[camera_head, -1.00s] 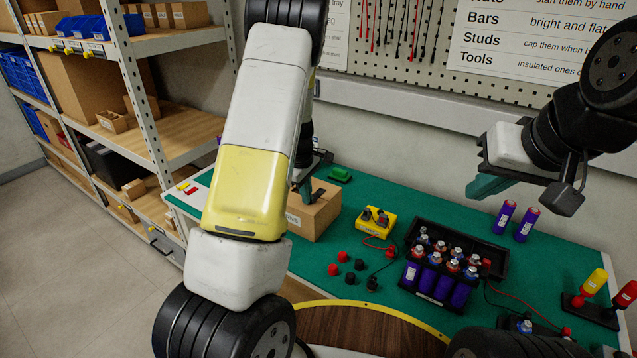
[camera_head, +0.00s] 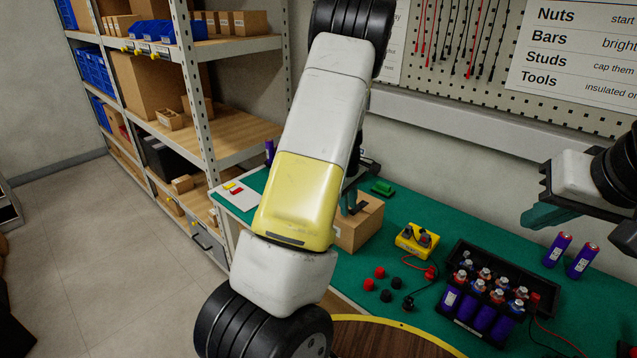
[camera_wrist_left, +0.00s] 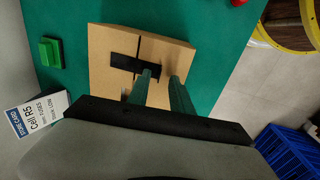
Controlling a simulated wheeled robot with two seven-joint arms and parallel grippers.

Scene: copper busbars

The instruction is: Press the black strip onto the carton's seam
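The brown carton (camera_head: 362,232) stands on the green mat, and its top shows in the left wrist view (camera_wrist_left: 110,85). A dark seam line runs across the top. The black strip (camera_wrist_left: 122,61) lies across this line on the carton's top. My left gripper (camera_head: 352,200) is over the carton. In the left wrist view its two green fingers (camera_wrist_left: 163,76) stand apart, with one fingertip covering part of the strip's end. I cannot tell whether it touches. My right gripper (camera_head: 540,217) is raised at the right, away from the carton, and its finger gap is hidden.
A green block (camera_head: 382,188) lies behind the carton. A yellow device (camera_head: 416,240), red and black caps, and a black tray of purple cells (camera_head: 487,300) stand to its right. Two purple cells stand farther right. Shelves (camera_head: 240,130) are at the left.

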